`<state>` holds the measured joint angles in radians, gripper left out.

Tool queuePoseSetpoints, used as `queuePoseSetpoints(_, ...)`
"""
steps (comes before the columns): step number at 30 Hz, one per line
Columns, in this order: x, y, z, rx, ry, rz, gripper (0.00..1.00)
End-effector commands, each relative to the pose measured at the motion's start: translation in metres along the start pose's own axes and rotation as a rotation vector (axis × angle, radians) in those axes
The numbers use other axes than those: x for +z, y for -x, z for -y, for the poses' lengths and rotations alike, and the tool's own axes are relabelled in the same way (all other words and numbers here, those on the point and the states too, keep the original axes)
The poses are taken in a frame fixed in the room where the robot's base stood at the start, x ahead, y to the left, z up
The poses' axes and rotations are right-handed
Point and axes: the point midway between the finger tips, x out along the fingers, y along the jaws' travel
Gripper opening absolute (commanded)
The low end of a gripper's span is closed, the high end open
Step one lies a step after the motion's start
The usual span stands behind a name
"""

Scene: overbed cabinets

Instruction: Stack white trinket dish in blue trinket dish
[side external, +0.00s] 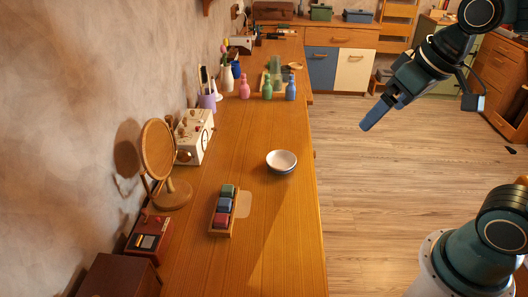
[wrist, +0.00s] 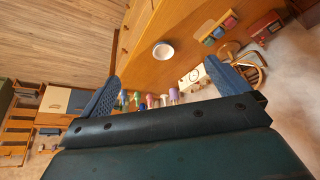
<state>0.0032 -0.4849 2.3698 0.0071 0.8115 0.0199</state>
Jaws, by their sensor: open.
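The white trinket dish (side external: 281,158) sits upright on the wooden counter, right of the middle. A blue-grey dish side (side external: 281,171) shows directly beneath it, so the white dish appears nested in the blue trinket dish. The white dish also shows in the wrist view (wrist: 163,50), where the blue one cannot be made out. My gripper (side external: 371,122) is raised over the floor side, right of the counter and well apart from the dishes. In the wrist view its two fingers (wrist: 167,86) are spread wide with nothing held between them.
A rack of coloured blocks (side external: 223,211) lies left of the dishes, nearer the camera. A round mirror (side external: 158,150) and a white clock box (side external: 194,137) stand along the wall. Several coloured bottles (side external: 267,88) stand farther back. The counter around the dishes is clear.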

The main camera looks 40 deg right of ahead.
Motion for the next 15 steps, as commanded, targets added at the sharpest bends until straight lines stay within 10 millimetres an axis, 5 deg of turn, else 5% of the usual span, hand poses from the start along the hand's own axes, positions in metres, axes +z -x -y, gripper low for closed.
queuePoseSetpoints(6,0.04,0.019,0.0,-0.005,0.017,-0.032,1.0)
queuePoseSetpoints(15,0.064,0.026,0.0,-0.007,0.028,-0.046,1.0)
